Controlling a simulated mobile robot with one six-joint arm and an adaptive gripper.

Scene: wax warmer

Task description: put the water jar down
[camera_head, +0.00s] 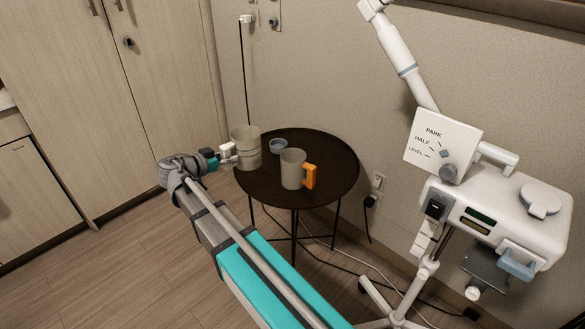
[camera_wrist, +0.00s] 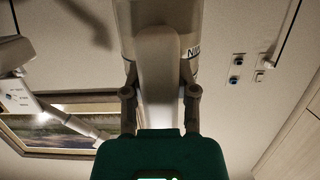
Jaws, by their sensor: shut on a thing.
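The water jar (camera_head: 247,140), a pale grey-beige cylinder, is upright at the left edge of the round dark table (camera_head: 325,190) in the head view. My gripper (camera_head: 230,153) reaches it from the left and is shut on its side, probably on its pale handle. I cannot tell whether the jar's base touches the tabletop or hangs just above it. In the wrist view the jar (camera_wrist: 128,45) fills the top middle, with part of a dark label at its right. The fingers of my gripper (camera_wrist: 160,82) close around the pale handle there.
A beige mug with an orange handle (camera_head: 292,170) stands on the table right of the jar. A small blue-grey cup (camera_head: 278,146) stands behind. A white machine (camera_head: 520,220) is at the right. The table's right side is bare.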

